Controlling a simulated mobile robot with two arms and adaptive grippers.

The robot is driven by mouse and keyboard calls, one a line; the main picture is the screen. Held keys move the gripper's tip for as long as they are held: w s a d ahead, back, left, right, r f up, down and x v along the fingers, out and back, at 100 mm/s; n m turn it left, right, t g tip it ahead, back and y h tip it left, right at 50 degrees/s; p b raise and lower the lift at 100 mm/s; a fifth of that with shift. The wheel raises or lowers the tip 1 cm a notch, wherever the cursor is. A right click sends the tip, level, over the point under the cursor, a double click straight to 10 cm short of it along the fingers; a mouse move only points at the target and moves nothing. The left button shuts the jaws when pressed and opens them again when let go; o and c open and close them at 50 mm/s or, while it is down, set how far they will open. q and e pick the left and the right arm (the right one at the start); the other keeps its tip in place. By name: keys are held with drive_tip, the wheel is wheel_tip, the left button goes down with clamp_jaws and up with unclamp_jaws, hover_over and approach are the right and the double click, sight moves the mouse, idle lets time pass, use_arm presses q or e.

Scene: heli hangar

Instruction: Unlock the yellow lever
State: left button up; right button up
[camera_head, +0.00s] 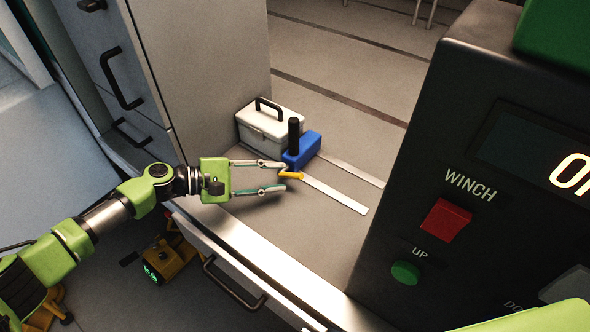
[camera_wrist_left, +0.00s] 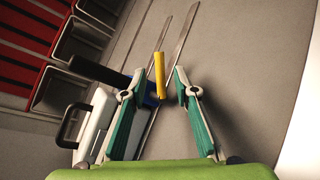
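The yellow lever (camera_head: 291,175) is a short yellow bar at the side of a blue block (camera_head: 302,150) with a black upright handle (camera_head: 294,135). The block sits on pale metal rails (camera_head: 335,193) on the floor. My left gripper (camera_head: 284,180) is open, with its fingertips close to the lever. In the left wrist view the lever (camera_wrist_left: 159,74) stands between and just beyond the open fingertips (camera_wrist_left: 156,88). I cannot tell whether a finger touches it. The blue block is mostly hidden behind the left finger there. My right gripper is not in view.
A white case (camera_head: 268,127) with a black handle stands behind the block. A grey cabinet (camera_head: 215,70) rises at the back left. A black winch panel (camera_head: 470,190) with a red button (camera_head: 446,219) and a green button (camera_head: 405,273) fills the right. The floor before the rails is clear.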

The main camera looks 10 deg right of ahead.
sight(292, 176)
use_arm(q)
drive_tip(key=p+x, duration=0.1)
drive_tip(key=x, duration=0.4)
drive_tip(key=shift+d, duration=0.3)
drive_tip(key=shift+w+f, duration=0.1)
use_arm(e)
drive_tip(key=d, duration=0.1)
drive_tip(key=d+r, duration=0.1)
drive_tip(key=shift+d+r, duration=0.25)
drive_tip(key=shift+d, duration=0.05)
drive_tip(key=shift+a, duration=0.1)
use_arm(q)
clamp_jaws()
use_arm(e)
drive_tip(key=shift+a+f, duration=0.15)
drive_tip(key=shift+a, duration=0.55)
